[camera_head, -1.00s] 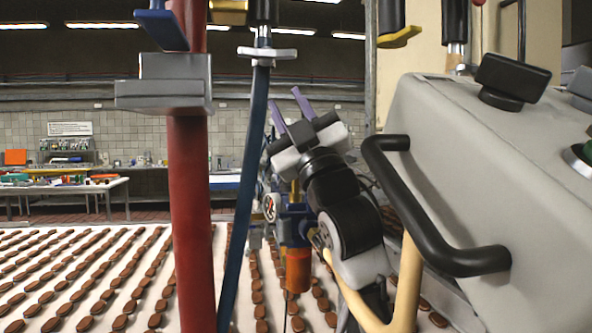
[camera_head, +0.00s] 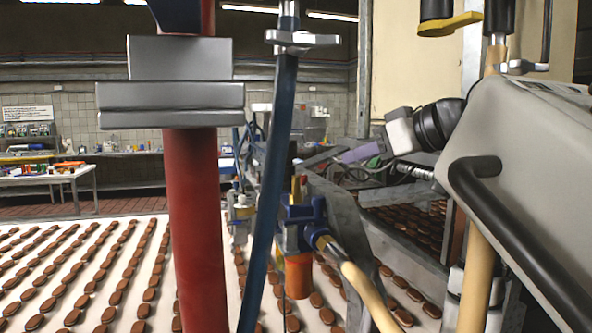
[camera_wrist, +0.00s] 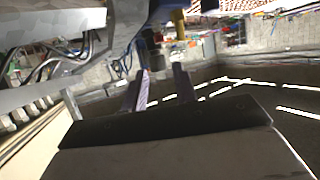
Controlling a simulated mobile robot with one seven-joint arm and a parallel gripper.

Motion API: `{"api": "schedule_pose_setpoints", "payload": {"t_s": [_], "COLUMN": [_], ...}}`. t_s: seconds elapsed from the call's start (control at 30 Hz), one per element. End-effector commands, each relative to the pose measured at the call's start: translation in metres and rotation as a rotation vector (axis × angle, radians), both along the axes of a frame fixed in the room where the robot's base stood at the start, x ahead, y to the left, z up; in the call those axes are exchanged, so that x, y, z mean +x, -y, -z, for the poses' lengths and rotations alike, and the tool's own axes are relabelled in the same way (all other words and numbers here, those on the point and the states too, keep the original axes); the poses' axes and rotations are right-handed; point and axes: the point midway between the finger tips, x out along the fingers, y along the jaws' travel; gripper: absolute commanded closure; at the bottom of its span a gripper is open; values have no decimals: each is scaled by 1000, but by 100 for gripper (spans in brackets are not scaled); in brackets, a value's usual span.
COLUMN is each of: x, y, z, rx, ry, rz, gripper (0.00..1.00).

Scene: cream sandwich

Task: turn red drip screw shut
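A small upright red and yellow piece (camera_head: 303,186) stands on a blue fitting with an orange bowl (camera_head: 298,275) below it. It may be the red drip screw, but it is too small to tell its shape or how far it is turned. My gripper (camera_head: 345,157) is to the right of it and higher in the head view, with its purple fingers pointing left. In the wrist view the two fingers (camera_wrist: 160,90) stand apart with nothing between them. The gripper appears apart from the fitting.
A thick red column (camera_head: 195,220) and a slanted blue bar (camera_head: 268,190) stand in front. A grey housing with a black handle (camera_head: 500,215) fills the right. Rows of brown biscuits (camera_head: 95,285) lie on the white belt.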

Motion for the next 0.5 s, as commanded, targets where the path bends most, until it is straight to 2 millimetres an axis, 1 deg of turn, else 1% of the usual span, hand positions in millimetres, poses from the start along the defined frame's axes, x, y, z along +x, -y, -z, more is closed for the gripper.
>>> {"api": "schedule_pose_setpoints", "payload": {"t_s": [0.3, 0.5], "x": [41, 65], "y": [-44, -70], "z": [22, 37], "rx": [0, 0], "ry": [-2, 0], "rz": [-1, -1], "gripper": [71, 71]}}
